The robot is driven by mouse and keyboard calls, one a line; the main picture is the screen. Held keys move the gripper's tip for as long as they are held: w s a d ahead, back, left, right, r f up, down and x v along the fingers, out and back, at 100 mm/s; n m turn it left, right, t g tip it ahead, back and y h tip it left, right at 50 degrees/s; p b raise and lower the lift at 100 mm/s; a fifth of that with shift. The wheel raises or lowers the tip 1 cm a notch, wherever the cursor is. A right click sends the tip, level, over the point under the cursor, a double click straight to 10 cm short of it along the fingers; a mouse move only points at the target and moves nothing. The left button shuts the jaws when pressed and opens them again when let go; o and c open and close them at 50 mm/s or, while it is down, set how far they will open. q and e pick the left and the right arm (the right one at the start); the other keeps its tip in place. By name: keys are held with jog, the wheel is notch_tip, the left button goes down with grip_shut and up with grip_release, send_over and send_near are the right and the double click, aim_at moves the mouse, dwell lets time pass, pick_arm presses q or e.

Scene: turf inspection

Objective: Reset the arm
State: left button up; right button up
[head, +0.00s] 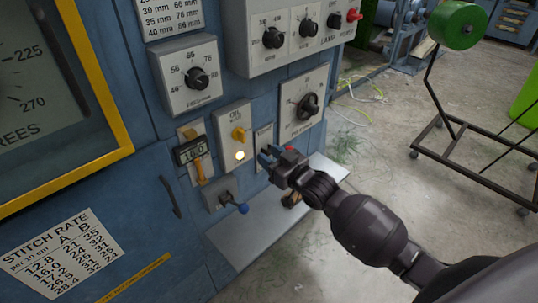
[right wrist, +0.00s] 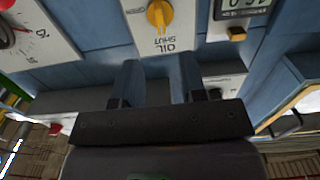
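My right gripper (head: 269,156) is in front of the blue machine's control panel (head: 222,92), beside the small plate right of the yellow oil knob (head: 238,134). In the right wrist view its two fingers (right wrist: 157,82) stand apart with nothing between them. The yellow oil knob (right wrist: 160,14) shows just beyond the fingers there, on a white plate. I cannot tell whether a fingertip touches the panel. My right arm reaches in from the lower right. My left gripper is not in view.
Black dials (head: 197,79) and a red knob (head: 354,15) sit higher. A grey ledge (head: 240,240) juts out below. A wheeled stand with a green roll (head: 458,26) is at right; the floor between is mostly clear.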

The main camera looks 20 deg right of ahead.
jog(key=s+d+f+m+g+h, duration=0.1)
jog(key=s+f+g+h, duration=0.1)
jog(key=s+f, duration=0.4)
jog(key=s+d+f+m+g+h, duration=0.1)
jog(key=s+f, duration=0.5)
jog(key=s, duration=0.7)
jog(key=s+d+f+m+g+h, duration=0.1)
jog(key=s+d+f+g+h, duration=0.1)
jog(key=s+f, duration=0.5)
jog(key=shift+s+g+h, duration=0.4)
jog(key=shift+s+h, duration=0.3)
jog(key=shift+s, duration=0.55)
jog(key=shift+f, duration=0.1)
jog(key=shift+c, duration=0.4)
